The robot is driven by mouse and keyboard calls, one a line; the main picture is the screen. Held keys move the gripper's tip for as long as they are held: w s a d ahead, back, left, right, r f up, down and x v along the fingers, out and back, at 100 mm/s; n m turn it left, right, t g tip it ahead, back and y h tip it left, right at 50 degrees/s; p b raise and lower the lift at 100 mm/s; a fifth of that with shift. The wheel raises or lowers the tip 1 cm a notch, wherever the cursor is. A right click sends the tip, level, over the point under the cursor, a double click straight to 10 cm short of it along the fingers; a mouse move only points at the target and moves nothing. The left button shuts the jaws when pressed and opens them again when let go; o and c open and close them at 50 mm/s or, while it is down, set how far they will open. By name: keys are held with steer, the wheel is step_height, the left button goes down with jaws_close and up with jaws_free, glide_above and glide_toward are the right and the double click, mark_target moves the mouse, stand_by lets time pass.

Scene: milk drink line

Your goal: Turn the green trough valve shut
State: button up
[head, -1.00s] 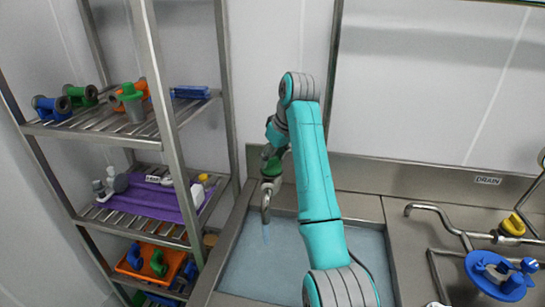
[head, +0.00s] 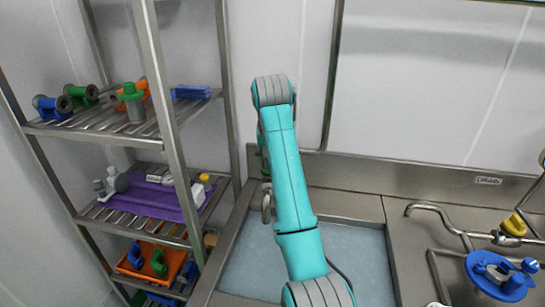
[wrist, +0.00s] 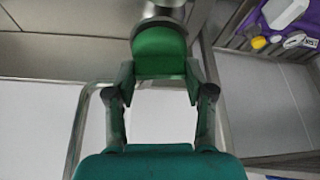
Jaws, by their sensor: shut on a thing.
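The green trough valve (wrist: 160,50) is a rounded green handle at the top middle of the wrist view, below a metal fitting. My gripper (wrist: 160,77) has one finger on each side of it and is shut on it. In the head view my turquoise arm hides the valve and the gripper. The curved metal spout (head: 266,203) shows just left of my arm, over the trough (head: 237,262). No stream shows under the spout, though my arm covers part of that area.
A metal shelf rack (head: 172,130) stands close on the left, holding coloured valve parts, a purple mat (head: 150,196) and an orange tray (head: 150,262). Right of the trough are bent pipes with a yellow handle (head: 513,225) and a blue round fixture (head: 497,275).

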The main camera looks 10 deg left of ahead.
steer(key=shift+m+h, duration=0.5)
steer(key=shift+m, duration=0.6)
steer(key=o, duration=1.2)
steer(key=shift+c, duration=0.2)
